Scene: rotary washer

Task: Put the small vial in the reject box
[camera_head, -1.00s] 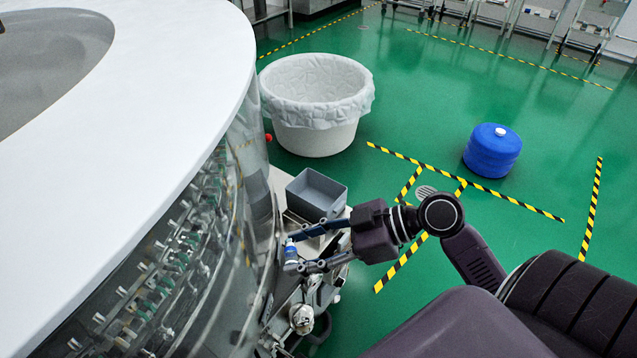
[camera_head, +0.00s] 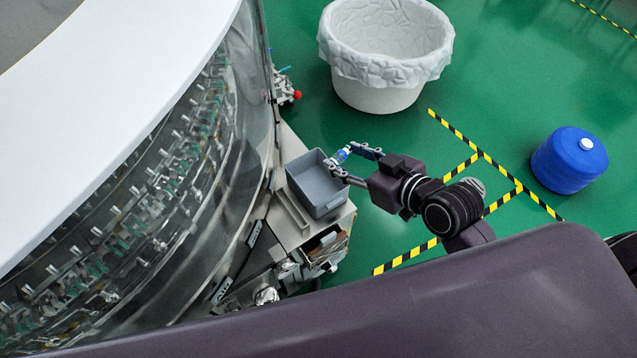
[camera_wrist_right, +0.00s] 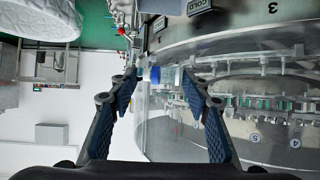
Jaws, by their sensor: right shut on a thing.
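The small vial (camera_head: 342,155) has a blue part and a clear part. My right gripper (camera_head: 343,159) is shut on it, with one finger on each side. The grey open-topped reject box (camera_head: 325,207) sits on the ledge beside the round machine. In the head view the vial overlaps the box's upper right edge; its exact height above the rim is hard to tell. The inside of the box looks empty. My left gripper is not in view.
The large round washer (camera_head: 150,190) with its glass wall fills the left. A white lined bin (camera_head: 385,95) stands on the floor behind. A blue drum (camera_head: 568,160) stands at the right. Green floor with striped tape lies clear between them.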

